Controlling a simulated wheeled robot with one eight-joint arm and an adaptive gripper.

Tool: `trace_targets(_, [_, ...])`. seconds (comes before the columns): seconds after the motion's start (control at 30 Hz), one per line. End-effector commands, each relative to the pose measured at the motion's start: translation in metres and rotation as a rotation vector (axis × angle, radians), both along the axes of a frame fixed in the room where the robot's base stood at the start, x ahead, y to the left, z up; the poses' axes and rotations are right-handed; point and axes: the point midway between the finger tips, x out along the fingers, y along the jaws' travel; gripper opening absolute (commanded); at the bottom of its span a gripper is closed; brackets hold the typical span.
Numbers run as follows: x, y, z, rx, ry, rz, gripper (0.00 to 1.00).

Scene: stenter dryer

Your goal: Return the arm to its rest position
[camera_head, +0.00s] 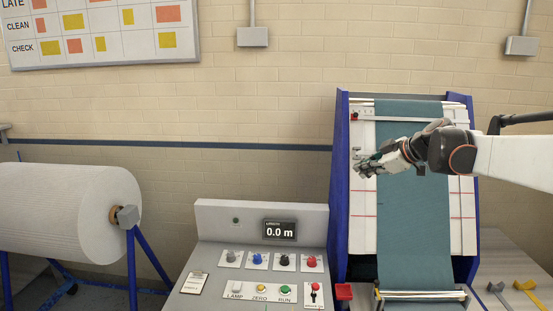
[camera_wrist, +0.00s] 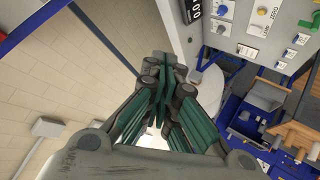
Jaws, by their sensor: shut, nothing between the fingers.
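My gripper (camera_head: 362,170) reaches in from the right in the head view, in front of the inclined machine with the teal cloth (camera_head: 412,220). Its fingers point left and lie over the left part of the cloth and the white panel edge. In the wrist view the fingers of my gripper (camera_wrist: 165,75) come together at the tips with nothing between them. I cannot tell from the head view whether the fingers touch the cloth. My white forearm extends to the right edge of the head view.
A control console (camera_head: 265,215) with a 0.0 m display, knobs and buttons stands left of the cloth machine. A large white roll (camera_head: 55,210) on a blue stand is at the far left. Yellow and grey tools (camera_head: 527,288) lie on a surface at the lower right.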

Motion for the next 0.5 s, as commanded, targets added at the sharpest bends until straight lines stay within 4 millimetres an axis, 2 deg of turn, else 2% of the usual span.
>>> trace_targets(0.03, [-0.018,0.015,-0.011,0.010,0.025,-0.023,0.00])
trace_targets(0.2, [-0.075,0.053,-0.035,0.053,0.111,-0.125,0.00])
trace_targets(0.4, [-0.146,0.088,-0.073,0.103,0.193,-0.251,0.00])
trace_targets(0.5, [-0.183,0.098,-0.093,0.128,0.234,-0.324,0.00])
